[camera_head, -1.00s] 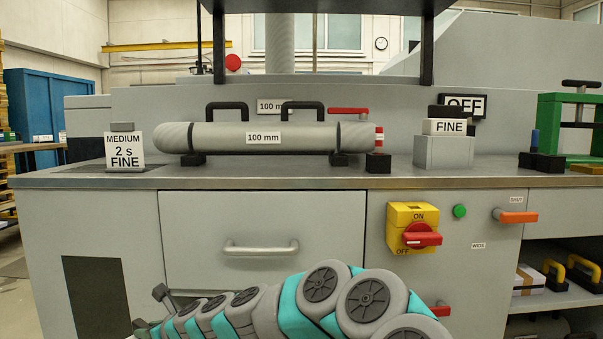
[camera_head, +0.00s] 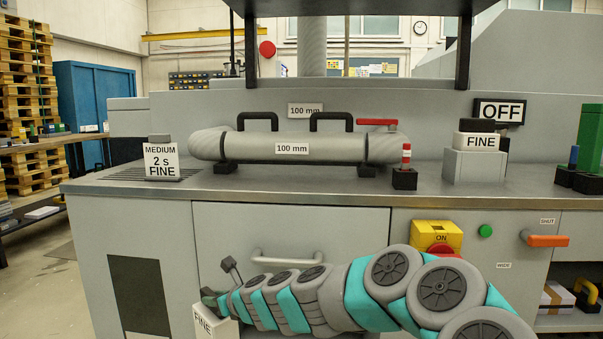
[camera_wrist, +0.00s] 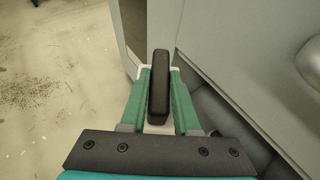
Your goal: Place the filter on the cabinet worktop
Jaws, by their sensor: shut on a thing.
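My gripper (camera_head: 210,298) is low in front of the cabinet, left of the drawer handle and below the worktop edge. It is shut on a filter (camera_head: 207,322), a pale block marked FINE, partly cut off by the bottom of the head view. In the wrist view my gripper's green fingers (camera_wrist: 158,95) hold the filter's black handle (camera_wrist: 158,75) between them; the pale body (camera_wrist: 140,73) shows only in part beneath. The grey cabinet worktop (camera_head: 430,187) runs across the head view, above and behind my gripper.
The front strip looks clear. A drawer handle (camera_head: 288,258) juts out.

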